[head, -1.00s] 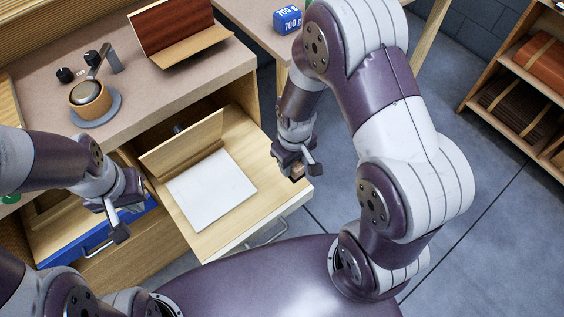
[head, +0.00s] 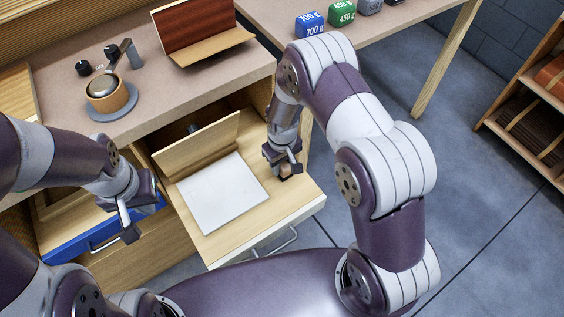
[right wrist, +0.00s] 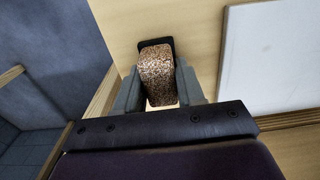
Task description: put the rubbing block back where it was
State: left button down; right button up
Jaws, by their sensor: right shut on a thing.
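The rubbing block (right wrist: 158,75) is a brown speckled block with a cork-like look. My right gripper (right wrist: 160,92) is shut on it, with one finger on each side. In the head view the right gripper (head: 284,172) holds it over the right part of the open drawer (head: 262,215), right of a white sheet. I cannot tell whether the block touches the drawer floor. A dark patch shows at the block's far end in the right wrist view. My left gripper (head: 135,222) hangs at the left over the blue-fronted drawer; its finger opening is unclear.
The white sheet (head: 222,195) lies flat in the drawer, with a tilted wooden panel (head: 200,145) behind it. The worktop holds a round pot (head: 105,92) and a dark veneered piece (head: 195,30). Labelled weights (head: 310,25) stand further right. The drawer's rim is close to the right gripper.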

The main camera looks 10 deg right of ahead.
aim_at(284, 163)
jog(key=o, duration=0.9)
jog(key=shift+f, duration=0.15)
jog(key=shift+o, duration=0.2)
notch_tip(284, 163, up, 13)
jog(key=p, duration=0.2)
jog(key=s+d+r+m, duration=0.2)
jog(key=s+d+r, duration=0.1)
jog(key=s, duration=0.4)
jog(key=s+d+r+m+t, duration=0.1)
jog(key=s+d+r, duration=0.2)
jog(key=s+r, duration=0.2)
jog(key=shift+s+r+m, duration=0.4)
jog(key=shift+s, duration=0.5)
